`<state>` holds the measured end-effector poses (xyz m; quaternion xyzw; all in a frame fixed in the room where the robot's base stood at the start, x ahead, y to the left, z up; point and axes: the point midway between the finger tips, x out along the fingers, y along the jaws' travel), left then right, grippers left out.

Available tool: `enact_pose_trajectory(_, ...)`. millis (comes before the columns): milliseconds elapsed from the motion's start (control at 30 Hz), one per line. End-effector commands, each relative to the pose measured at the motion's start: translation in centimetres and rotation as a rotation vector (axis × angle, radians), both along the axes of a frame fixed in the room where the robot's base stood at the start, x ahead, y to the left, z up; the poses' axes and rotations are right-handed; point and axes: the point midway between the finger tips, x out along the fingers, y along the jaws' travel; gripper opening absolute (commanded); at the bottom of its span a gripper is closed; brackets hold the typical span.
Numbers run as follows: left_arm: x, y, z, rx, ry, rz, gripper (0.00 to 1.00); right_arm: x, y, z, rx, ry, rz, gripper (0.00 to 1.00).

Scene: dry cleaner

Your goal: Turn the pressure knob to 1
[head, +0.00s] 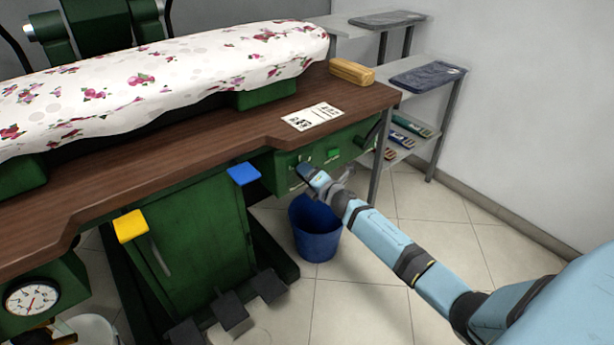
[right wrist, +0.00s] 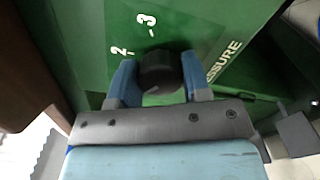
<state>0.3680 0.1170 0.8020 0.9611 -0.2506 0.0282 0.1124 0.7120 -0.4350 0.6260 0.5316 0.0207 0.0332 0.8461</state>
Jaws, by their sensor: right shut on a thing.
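The pressure knob (right wrist: 160,72) is a dark round knob on the green panel (head: 283,175) under the table's right end. The white numbers 2 and 3 and the word PRESSURE (right wrist: 223,62) show around it in the right wrist view; I cannot read a 1. A small pale mark shows at the knob's lower edge, and I cannot tell which number the knob points to. My right gripper (head: 306,172) is shut on the knob, one blue finger on each side of it. In the head view the gripper hides the knob. My left gripper is not in view.
A blue bin (head: 316,232) stands below my right arm. Blue (head: 244,174) and yellow (head: 131,226) pads stick out at the left. A shelf rack (head: 440,110) stands behind; the floor at right is clear.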

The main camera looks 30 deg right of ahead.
Motion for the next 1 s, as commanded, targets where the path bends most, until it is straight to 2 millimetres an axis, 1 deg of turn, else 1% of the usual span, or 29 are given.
enact_pose_trajectory(100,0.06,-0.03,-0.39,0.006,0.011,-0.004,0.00,-0.03,0.06,-0.16,-0.043,-0.002,0.001,0.20)
enact_pose_trajectory(300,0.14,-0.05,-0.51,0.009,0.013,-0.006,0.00,-0.04,0.07,-0.11,-0.082,-0.005,0.001,0.20)
enact_pose_trajectory(733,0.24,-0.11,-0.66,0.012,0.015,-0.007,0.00,-0.03,0.05,-0.07,-0.092,-0.006,0.000,0.20)
enact_pose_trajectory(767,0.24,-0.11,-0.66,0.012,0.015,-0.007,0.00,-0.03,0.05,-0.07,-0.092,-0.006,0.000,0.46)
enact_pose_trajectory(800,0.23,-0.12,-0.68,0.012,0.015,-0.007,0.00,-0.03,0.05,-0.08,-0.092,-0.006,0.000,0.56)
enact_pose_trajectory(867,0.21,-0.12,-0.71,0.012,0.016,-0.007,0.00,-0.03,0.04,-0.07,-0.091,-0.006,0.000,0.69)
enact_pose_trajectory(1000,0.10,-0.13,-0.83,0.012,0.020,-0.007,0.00,-0.01,0.03,-0.03,-0.091,-0.007,0.001,0.70)
